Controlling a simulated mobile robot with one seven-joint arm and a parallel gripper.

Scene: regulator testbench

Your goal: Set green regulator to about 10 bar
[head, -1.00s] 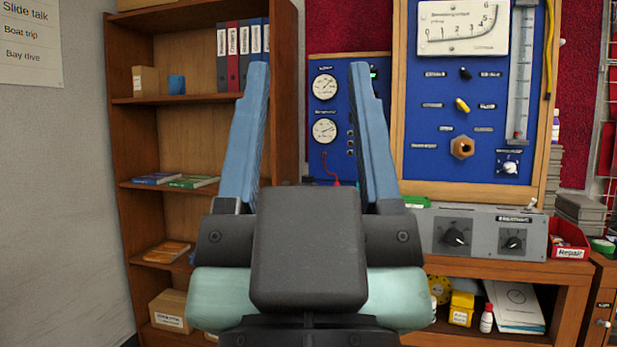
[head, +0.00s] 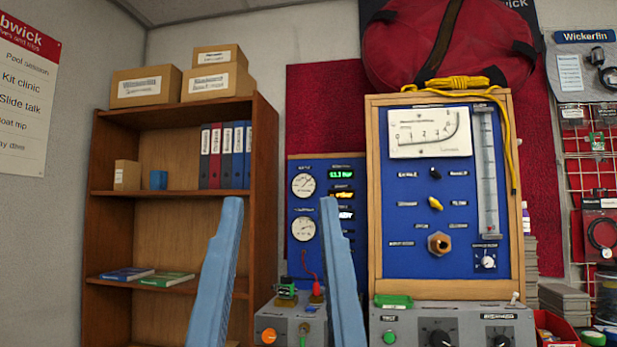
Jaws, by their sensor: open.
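My gripper (head: 280,205) is open and empty in the head view, its two blue fingers pointing up in front of the shelf and the blue gauge panel (head: 295,258). A small green and dark device (head: 286,288), perhaps the green regulator, sits on a grey box between the fingers. A red piece with a red hose (head: 316,288) stands just right of it, close to the right finger. Two round dials (head: 303,185) show on the panel, beside a green lit readout (head: 342,174) that is too small to read surely. A flat green item (head: 393,301) lies on the grey console.
The grey box (head: 275,325) has an orange knob and a green knob. The grey console (head: 460,325) has black knobs and a green button. A wood-framed blue board (head: 405,270) stands behind it. A brown bookshelf (head: 97,235) is at left.

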